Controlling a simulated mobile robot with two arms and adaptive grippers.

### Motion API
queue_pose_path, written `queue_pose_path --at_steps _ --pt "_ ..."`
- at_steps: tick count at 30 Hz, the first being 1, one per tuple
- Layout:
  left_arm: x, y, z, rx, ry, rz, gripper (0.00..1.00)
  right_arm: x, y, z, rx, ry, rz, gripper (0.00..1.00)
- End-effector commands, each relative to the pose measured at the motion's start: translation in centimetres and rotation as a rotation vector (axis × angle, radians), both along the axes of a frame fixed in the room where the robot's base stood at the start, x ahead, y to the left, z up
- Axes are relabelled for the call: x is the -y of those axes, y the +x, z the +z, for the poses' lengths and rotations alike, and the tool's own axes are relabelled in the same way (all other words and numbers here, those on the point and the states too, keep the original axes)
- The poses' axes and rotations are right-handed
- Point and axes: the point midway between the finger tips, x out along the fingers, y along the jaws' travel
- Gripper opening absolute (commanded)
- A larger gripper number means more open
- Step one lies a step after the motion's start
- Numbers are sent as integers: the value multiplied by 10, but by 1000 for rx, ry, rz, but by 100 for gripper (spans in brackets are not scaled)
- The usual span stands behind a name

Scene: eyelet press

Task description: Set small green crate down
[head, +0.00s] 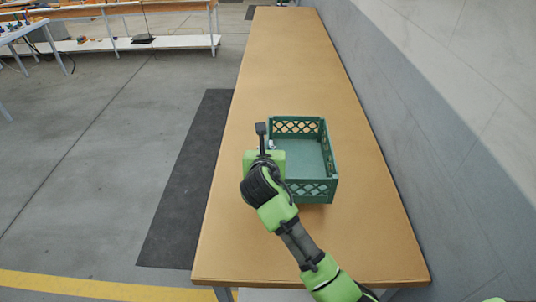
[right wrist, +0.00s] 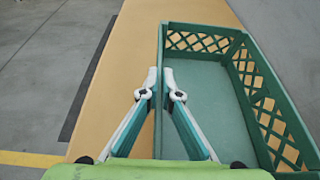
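The small green crate (head: 314,190) is upright and empty at the near part of the long brown table. In the head view I cannot tell whether its base touches the tabletop or hangs just above it. My right gripper (head: 273,146) is at the crate's left side, and its own wrist hides part of that wall. In the right wrist view, its fingertips (right wrist: 160,76) are close together with the crate's left wall (right wrist: 160,45) between them, one inside and one outside. My left gripper is not in view.
The brown table (head: 285,60) is bare beyond the crate and in front of it. A grey wall (head: 400,110) runs along its right side. A dark mat (head: 185,190) lies on the floor to the left. Workbenches (head: 170,42) stand at the far left.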

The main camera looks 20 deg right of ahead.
Motion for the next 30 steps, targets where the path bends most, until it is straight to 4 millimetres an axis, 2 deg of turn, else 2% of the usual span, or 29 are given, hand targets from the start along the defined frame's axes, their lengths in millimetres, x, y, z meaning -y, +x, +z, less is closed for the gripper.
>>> queue_pose_path --at_steps 8,12,15,26,27,28,30 --pt "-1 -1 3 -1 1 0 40 6 16 -18 2 -1 0 0" --pt "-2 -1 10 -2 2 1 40 5 14 -38 -1 -2 1 0" --pt "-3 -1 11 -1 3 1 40 5 14 -45 3 0 2 0" --pt "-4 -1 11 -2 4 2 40 6 14 -49 4 -3 2 0" --pt "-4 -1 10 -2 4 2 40 5 14 -50 1 0 1 14" --pt "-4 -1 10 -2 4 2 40 5 14 -50 1 0 1 21" --pt "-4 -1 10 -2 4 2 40 5 14 -50 0 0 1 21"
